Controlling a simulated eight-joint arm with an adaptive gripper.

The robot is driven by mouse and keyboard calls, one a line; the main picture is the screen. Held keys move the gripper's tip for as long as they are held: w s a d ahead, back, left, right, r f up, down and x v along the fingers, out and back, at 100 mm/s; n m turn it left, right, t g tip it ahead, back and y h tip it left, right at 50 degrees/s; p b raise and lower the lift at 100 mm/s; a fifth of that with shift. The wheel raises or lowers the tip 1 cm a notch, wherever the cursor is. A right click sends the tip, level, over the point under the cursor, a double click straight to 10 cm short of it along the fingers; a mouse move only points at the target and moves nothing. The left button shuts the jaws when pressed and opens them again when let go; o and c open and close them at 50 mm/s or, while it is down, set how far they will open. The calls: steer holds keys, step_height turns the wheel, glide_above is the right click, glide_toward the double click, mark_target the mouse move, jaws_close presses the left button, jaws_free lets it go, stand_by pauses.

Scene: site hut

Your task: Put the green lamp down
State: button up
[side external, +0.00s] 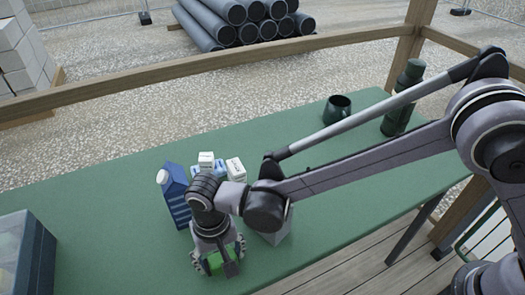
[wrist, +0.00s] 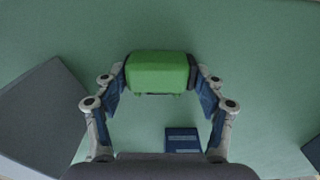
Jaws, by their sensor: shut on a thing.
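The green lamp (wrist: 159,72) is a rounded green block between the two fingertips of my gripper (wrist: 161,80) in the wrist view. The fingers press on its left and right ends, and my gripper is shut on it. In the side view the lamp (side external: 213,263) shows as a green patch at my gripper (side external: 218,260), low over the front of the green table (side external: 110,215). The gripper hides much of it there. I cannot tell whether the lamp touches the tabletop.
A blue carton (side external: 174,196) stands just behind my gripper, with small white boxes (side external: 236,169) nearby. A grey box (side external: 275,237) is right of it, partly hidden. A small dark-blue object (wrist: 182,140) shows in the wrist view. A clear-sided case (side external: 28,250) stands left; a mug (side external: 336,109) stands farther back.

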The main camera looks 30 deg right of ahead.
mark_target(220, 257)
steer(key=o, duration=0.6)
step_height(220, 257, up, 12)
steer(key=w+d+r+t+y, duration=0.1)
steer(key=w+d+r, duration=0.15)
steer(key=d, duration=0.45)
steer(key=w+d+r, duration=0.1)
steer(key=d+r, duration=0.2)
steer(key=d, duration=0.3)
steer(key=s+d+t, duration=0.2)
steer(key=d, duration=0.7)
steer(key=s+d+t, duration=0.2)
steer(key=s+d, duration=0.1)
steer(key=d, duration=0.7)
steer(key=s+d+t+h, duration=0.1)
steer(key=s+d+t, duration=0.1)
steer(key=d, duration=0.7)
steer(key=shift+s+d+f, duration=0.15)
steer(key=shift+s+d, duration=0.1)
steer(key=shift+s, duration=0.4)
